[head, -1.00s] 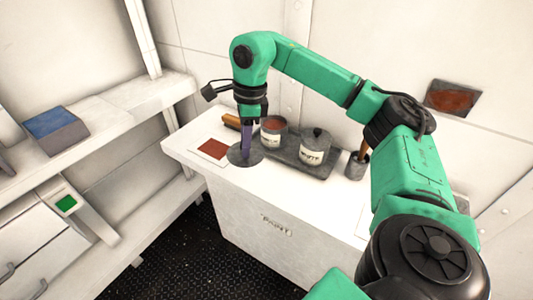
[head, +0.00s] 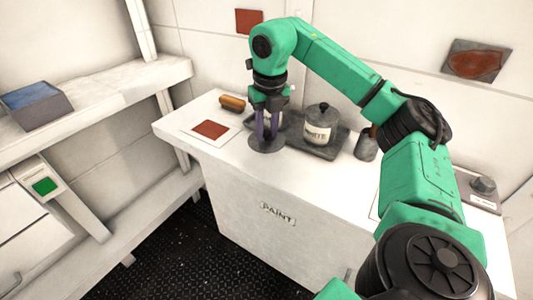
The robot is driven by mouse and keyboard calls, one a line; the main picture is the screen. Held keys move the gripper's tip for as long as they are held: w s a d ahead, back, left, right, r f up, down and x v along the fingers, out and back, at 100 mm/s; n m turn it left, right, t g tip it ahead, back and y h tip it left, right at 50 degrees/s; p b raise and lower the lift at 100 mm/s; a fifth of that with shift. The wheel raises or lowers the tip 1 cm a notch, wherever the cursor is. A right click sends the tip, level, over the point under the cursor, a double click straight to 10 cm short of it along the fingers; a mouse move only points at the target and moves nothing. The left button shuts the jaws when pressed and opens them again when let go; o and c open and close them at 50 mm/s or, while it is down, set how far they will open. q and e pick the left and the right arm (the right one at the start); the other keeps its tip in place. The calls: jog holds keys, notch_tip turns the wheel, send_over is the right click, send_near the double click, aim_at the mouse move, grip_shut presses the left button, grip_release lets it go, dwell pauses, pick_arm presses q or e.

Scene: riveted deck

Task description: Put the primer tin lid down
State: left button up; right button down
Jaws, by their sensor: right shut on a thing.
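My right gripper (head: 267,130) points down over the white paint counter (head: 240,165). Its purple-grey fingers are shut on the primer tin lid (head: 267,146), a dark grey disc. The lid is level, close over or touching the counter top; I cannot tell which. It is at the left front end of the dark tray (head: 318,150). A lidded tin marked WHITE (head: 320,124) stands on the tray. The open tin of red paint is mostly hidden behind my gripper. My left gripper is not in view.
A red sample card (head: 210,130) and an orange-brown roller-shaped thing (head: 232,103) lie left of the lid. A grey cup (head: 366,147) stands right of the tray. A shelf at left holds a blue-topped box (head: 37,105). The counter's front left is clear.

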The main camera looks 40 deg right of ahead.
aim_at(267, 139)
notch_tip(267, 139, down, 4)
jog(key=shift+s+f, duration=0.15)
jog(key=shift+f, duration=0.4)
jog(key=shift+f, duration=0.1)
jog(key=c, duration=0.6)
grip_release()
jog(key=shift+c, duration=0.2)
jog(key=shift+r, duration=0.3)
jog(key=r, duration=0.7)
jog(key=shift+s+a+r, duration=0.2)
jog(key=shift+s+r, duration=0.1)
jog(key=r, duration=0.1)
jog(key=r+p, duration=0.2)
jog(key=r, duration=0.1)
jog(key=shift+s, duration=0.3)
